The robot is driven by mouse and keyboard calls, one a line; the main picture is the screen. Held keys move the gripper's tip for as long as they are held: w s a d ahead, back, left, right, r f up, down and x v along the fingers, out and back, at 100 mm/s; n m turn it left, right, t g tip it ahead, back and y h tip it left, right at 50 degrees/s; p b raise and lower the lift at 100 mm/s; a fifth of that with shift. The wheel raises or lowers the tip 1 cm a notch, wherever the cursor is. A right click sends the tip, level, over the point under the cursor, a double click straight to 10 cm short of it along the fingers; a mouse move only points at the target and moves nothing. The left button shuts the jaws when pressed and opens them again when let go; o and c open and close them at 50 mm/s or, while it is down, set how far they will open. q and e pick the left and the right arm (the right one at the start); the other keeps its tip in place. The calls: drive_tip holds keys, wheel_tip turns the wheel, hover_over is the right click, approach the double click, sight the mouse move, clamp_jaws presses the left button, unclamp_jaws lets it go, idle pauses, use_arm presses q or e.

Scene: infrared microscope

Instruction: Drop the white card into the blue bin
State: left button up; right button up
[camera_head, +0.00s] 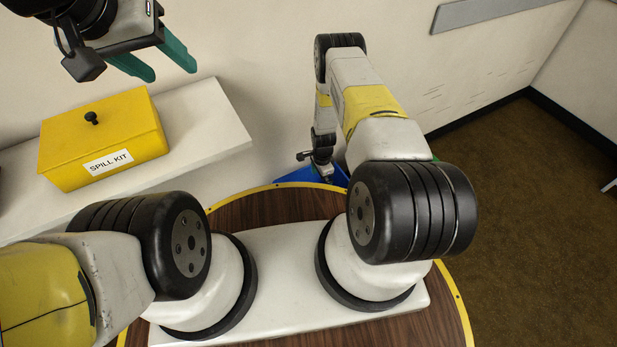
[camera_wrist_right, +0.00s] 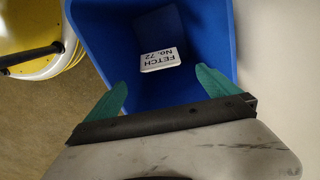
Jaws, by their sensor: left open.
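The blue bin (camera_wrist_right: 95,40) fills the middle of the right wrist view, its mouth facing the camera. In the head view a part of the bin (camera_head: 290,178) shows behind the yellow table edge. The white card (camera_wrist_right: 161,60), printed "FETCH No. 72", shows inside the bin's outline, beyond my right fingertips and touching neither. I cannot tell for sure whether it rests on the bottom. My right gripper (camera_wrist_right: 165,88) is open and empty over the bin, its green fingers wide apart. My left gripper (camera_head: 162,66) is open and empty above the shelf.
A yellow spill kit box (camera_head: 105,135) with a black knob stands on a white shelf (camera_head: 215,125) at the left. A pale wall (camera_wrist_right: 280,60) is close to the bin's right side. A yellow and white object (camera_wrist_right: 30,40) stands left of the bin.

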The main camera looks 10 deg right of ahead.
wheel_tip(320, 180, up, 8)
idle(0.6)
drive_tip(key=shift+f, duration=0.1)
